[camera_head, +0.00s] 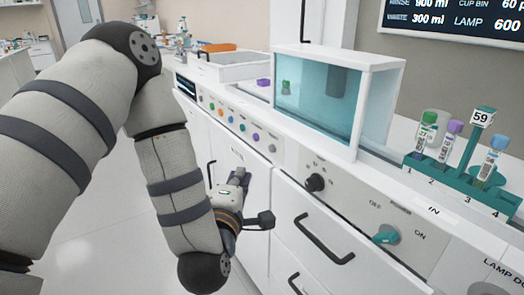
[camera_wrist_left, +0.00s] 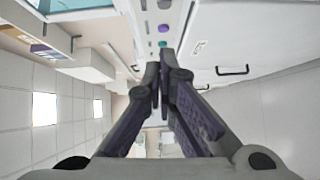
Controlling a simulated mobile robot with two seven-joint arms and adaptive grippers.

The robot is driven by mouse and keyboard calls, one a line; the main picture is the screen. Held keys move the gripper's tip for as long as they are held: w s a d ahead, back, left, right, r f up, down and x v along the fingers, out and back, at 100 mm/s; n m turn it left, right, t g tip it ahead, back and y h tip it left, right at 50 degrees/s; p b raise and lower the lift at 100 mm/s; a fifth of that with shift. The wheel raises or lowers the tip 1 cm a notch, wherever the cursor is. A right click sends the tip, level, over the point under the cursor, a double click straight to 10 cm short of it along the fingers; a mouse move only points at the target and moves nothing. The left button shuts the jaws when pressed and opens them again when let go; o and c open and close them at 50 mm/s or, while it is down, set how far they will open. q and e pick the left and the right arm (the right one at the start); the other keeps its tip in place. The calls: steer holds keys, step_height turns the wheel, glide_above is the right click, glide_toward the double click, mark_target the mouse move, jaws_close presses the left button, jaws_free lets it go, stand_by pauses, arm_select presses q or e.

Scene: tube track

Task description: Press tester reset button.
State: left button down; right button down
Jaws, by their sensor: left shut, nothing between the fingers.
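I cannot tell which is the reset button. My left gripper (camera_head: 240,174) is below this row, in front of the cabinet, with its fingers partly hidden by its own body. In the left wrist view its fingers (camera_wrist_left: 160,85) are shut and empty. Beyond the fingertips are a teal button (camera_wrist_left: 163,43) and a purple button (camera_wrist_left: 163,28), apart from them. My right gripper is not in view.
A glass-fronted chamber (camera_head: 325,98) stands on the bench. A black knob (camera_head: 315,183) and a teal OFF/ON switch (camera_head: 385,236) are on the front panel. A teal rack (camera_head: 465,180) holds capped tubes at right. Black drawer handles (camera_head: 322,240) stick out below. The floor at left is clear.

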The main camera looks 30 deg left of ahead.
mark_target(272, 148)
arm_select(q)
steer(key=w+d+x, duration=0.1)
steer(key=d+x, duration=0.1)
steer(key=x, duration=1.1)
steer(key=shift+d+b, duration=0.2)
steer(key=shift+b, duration=0.1)
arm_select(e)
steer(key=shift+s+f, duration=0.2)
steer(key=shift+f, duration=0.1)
arm_select(q)
steer(key=shift+w+f, duration=0.15)
